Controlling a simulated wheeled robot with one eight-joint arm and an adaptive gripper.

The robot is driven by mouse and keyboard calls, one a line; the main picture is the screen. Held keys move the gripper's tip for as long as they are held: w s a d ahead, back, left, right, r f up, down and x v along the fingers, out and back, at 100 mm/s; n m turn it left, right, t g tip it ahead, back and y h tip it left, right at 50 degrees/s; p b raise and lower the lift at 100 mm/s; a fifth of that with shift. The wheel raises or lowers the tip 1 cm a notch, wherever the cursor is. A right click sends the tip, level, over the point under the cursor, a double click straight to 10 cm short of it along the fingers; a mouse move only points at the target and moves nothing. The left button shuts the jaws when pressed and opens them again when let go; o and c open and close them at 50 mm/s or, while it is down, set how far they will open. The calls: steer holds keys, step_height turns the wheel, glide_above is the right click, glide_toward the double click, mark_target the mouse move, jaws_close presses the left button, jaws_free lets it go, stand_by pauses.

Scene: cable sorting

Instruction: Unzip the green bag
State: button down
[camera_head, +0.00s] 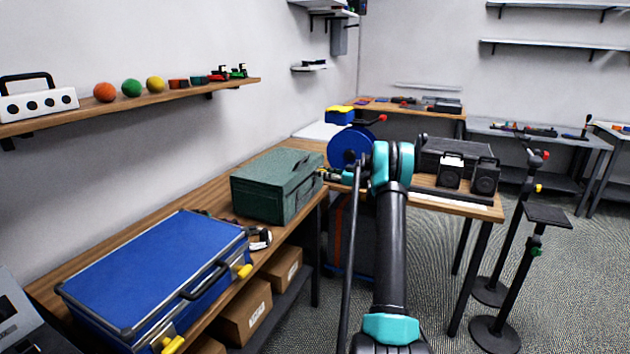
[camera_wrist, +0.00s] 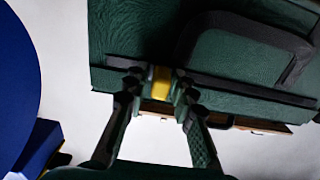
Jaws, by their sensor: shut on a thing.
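The green bag (camera_head: 270,190) is a boxy fabric case on the wooden workbench, just behind the blue case. It looks closed in the head view. In the wrist view the bag (camera_wrist: 135,35) fills the upper part, with a dark zipper strip (camera_wrist: 240,88) across its side and a black handle (camera_wrist: 250,28). My gripper (camera_head: 328,175) is at the bag's right end. In the wrist view my gripper (camera_wrist: 160,84) has its fingertips close on either side of a small yellow zipper pull (camera_wrist: 161,80) at the strip. The fingers partly hide the pull.
A blue case (camera_head: 155,275) with a metal rim lies in front of the bag on the bench (camera_head: 60,290). A blue reel (camera_head: 349,148) stands close behind my gripper. Headphones (camera_head: 258,238) lie between the cases. Cardboard boxes (camera_head: 247,312) sit below.

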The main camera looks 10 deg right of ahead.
steer(key=shift+w+d, duration=1.3)
steer(key=shift+w, duration=0.3)
steer(key=c, duration=1.5)
jaws_free()
steer(key=shift+w, duration=0.1)
steer(key=v, duration=1.2)
